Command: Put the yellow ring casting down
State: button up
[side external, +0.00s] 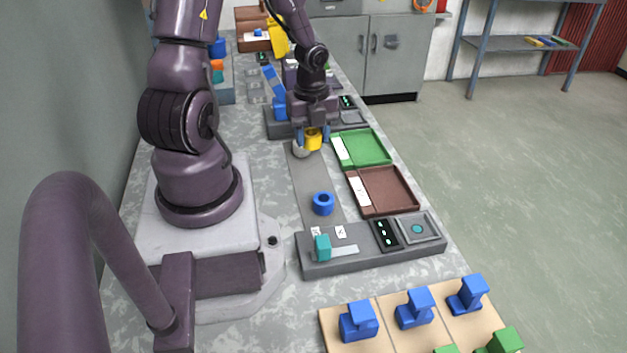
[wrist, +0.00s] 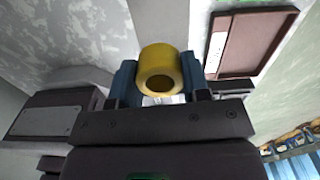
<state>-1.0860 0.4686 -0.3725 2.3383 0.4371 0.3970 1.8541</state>
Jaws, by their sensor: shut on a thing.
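The yellow ring casting (side external: 313,139) is held between the blue fingers of my gripper (side external: 313,136). In the wrist view the yellow ring casting (wrist: 160,70) sits between both fingertips of my gripper (wrist: 160,82), with its round hole facing the camera. In the side view it is above or beside a grey-white rounded thing (side external: 301,149); I cannot tell whether they touch. A blue ring casting (side external: 323,203) rests on the darker grey strip (side external: 308,180) on the table.
A green tray (side external: 367,147) and a brown tray (side external: 388,190) lie right of the strip. A grey panel (side external: 345,265) with a teal lever (side external: 323,247) stands in front. A wooden board (side external: 340,318) holds several blue pieces. Another grey device (side external: 280,124) is behind my gripper.

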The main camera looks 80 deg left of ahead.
aim_at(313, 181)
jog(key=m, duration=0.6)
jog(key=shift+w+f, duration=0.1)
jog(key=shift+w, duration=0.05)
notch_tip(313, 181, down, 10)
jog(key=shift+r, duration=0.2)
dwell(0.4)
jog(key=shift+f, duration=0.2)
jog(key=o, duration=0.9)
jog(key=shift+o, duration=0.2)
